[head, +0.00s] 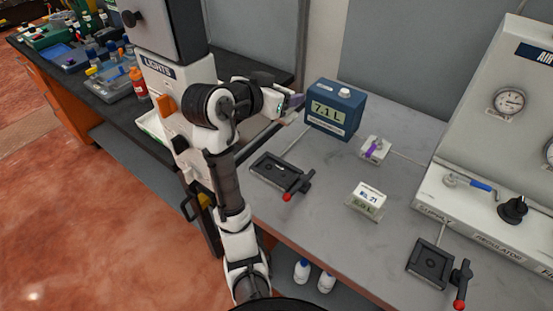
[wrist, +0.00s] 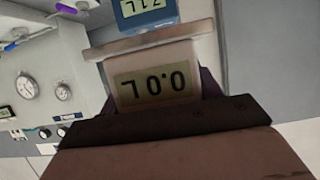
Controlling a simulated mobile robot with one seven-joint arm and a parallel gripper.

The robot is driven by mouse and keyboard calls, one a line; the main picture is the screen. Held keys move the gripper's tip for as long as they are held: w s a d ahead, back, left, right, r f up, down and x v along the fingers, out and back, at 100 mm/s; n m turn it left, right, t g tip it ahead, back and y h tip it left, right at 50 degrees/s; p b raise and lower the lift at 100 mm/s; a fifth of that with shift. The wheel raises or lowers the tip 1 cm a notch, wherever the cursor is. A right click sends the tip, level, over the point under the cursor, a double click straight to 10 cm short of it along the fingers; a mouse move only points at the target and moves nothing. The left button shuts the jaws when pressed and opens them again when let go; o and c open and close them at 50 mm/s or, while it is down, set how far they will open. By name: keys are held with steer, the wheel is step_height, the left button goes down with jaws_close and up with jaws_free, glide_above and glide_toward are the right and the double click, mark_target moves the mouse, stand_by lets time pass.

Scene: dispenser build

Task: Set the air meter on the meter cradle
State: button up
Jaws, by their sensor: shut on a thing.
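My gripper (head: 293,103) is raised over the back left of the grey bench, just left of a blue box (head: 336,108) reading 7.1 L. In the wrist view, my gripper (wrist: 158,98) is shut on a pale meter (wrist: 150,60) with a display reading 0.0 L, upside down in that view. The blue box (wrist: 146,14) shows beyond it. The held meter is mostly hidden in the head view. A dark plate with a red-tipped lever (head: 280,172) lies on the bench below my gripper; I cannot tell if it is the meter cradle.
A white box marked No. 21 (head: 367,200) and a small white block with a purple part (head: 375,149) sit on the bench. A second dark lever plate (head: 431,263) is at front right. A large gauge panel (head: 500,130) stands at right. Bare bench lies between them.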

step_height(320, 180, down, 14)
steer(key=b, duration=0.7)
steer(key=shift+f, duration=0.2)
steer(key=shift+f+b, duration=2.15)
steer(key=shift+f, duration=0.25)
steer(key=shift+s, duration=0.1)
steer(key=shift+f, duration=0.2)
steer(key=o, duration=1.2)
steer(key=shift+s+a+r, duration=0.15)
steer(key=shift+r, duration=0.15)
steer(key=b+v, duration=0.1)
steer(key=v, duration=1)
steer(key=shift+s, duration=0.25)
steer(key=shift+a, duration=0.15)
